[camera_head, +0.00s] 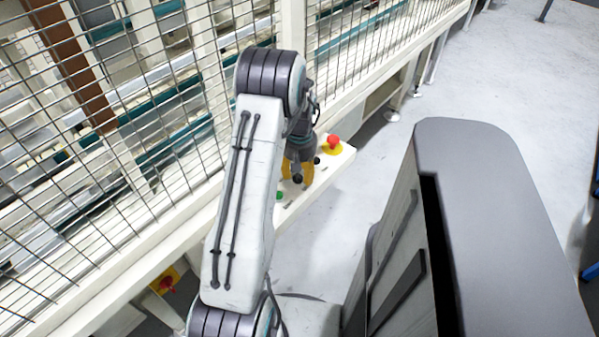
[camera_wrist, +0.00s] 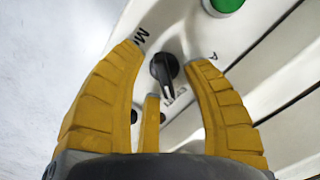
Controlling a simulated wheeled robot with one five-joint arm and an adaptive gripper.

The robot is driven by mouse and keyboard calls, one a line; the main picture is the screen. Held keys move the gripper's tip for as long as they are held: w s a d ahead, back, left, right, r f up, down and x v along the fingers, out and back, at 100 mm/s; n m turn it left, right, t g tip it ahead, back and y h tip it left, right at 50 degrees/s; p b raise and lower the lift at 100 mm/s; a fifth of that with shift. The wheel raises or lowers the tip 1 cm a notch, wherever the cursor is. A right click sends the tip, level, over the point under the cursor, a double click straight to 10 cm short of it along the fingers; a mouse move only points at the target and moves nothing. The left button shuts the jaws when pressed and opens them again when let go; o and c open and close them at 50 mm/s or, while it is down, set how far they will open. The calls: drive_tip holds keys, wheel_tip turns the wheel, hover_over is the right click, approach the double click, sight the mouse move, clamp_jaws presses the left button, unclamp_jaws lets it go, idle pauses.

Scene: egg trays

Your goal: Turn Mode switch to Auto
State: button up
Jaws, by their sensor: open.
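The Mode switch is a black rotary knob (camera_wrist: 164,70) on a pale control panel (camera_wrist: 270,28), seen in the wrist view. An "M" mark is at its upper left and an "A" mark at its right. The knob's pointer end faces down in the picture, slightly right. My gripper (camera_wrist: 162,55) is open, with its yellow fingers on both sides of the knob and a third finger below it. I cannot tell whether any finger touches the knob. In the head view my gripper (camera_head: 298,172) is over the panel (camera_head: 342,160), partly hidden by my arm.
A green button (camera_wrist: 226,4) sits beside the knob on the panel. A red emergency button (camera_head: 333,142) on a yellow base is at the panel's far end. Wire mesh fencing (camera_head: 130,120) runs along the left.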

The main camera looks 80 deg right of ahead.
clamp_jaws()
idle(0.3)
drive_tip(key=shift+n, duration=0.4)
drive_tip(key=n, duration=0.3)
drive_tip(key=shift+b, duration=0.3)
drive_tip(key=n, duration=0.4)
drive_tip(key=shift+w+d, duration=0.1)
drive_tip(key=n, duration=0.4)
drive_tip(key=shift+n+b, duration=0.35)
drive_tip(key=shift+n, duration=0.05)
drive_tip(key=shift+w+n, duration=0.15)
drive_tip(key=shift+n, duration=1.45)
